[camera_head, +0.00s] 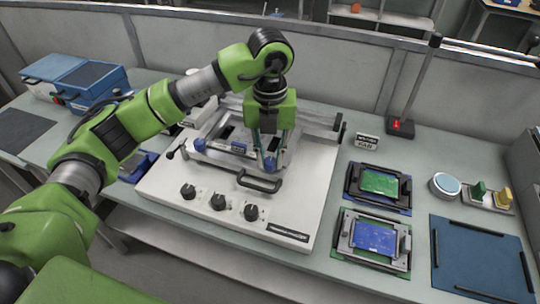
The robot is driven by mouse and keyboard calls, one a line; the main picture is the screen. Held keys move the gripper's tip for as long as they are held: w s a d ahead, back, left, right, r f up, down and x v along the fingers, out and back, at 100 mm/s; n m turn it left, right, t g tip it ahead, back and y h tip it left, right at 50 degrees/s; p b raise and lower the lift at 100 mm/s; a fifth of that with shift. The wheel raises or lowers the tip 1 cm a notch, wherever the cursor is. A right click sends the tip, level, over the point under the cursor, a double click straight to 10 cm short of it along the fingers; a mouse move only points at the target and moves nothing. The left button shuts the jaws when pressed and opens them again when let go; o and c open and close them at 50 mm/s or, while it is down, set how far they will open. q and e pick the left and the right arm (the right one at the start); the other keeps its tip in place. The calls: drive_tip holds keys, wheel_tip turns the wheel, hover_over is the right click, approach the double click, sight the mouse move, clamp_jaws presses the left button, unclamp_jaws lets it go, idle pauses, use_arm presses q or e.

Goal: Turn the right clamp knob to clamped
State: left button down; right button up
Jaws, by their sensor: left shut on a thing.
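The white machine (160,195) stands on the bench with a framed stencil area in its middle. A blue clamp knob (199,145) sits at the left of the frame, and the right blue clamp knob (270,164) sits at its right front corner. My left gripper (269,152) points down over the right knob, shut on it, its fingers partly hiding it. The knob's exact angle is too small to read. My right gripper is not in view.
A black handle (260,183) and several black dials (219,202) lie in front of the frame. To the right are a fixture with a green board (379,182), one with a blue board (375,237), a blue mat (481,258) and a lamp stand (400,127). Blue boxes (92,80) stand at the left.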

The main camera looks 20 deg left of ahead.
sight(270, 160)
use_arm(q)
drive_tip(key=c, duration=1.8)
unclamp_jaws()
drive_tip(key=shift+r, duration=0.1)
wheel_tip(270, 160, up, 12)
drive_tip(key=shift+f, duration=0.1)
drive_tip(key=shift+f, duration=0.1)
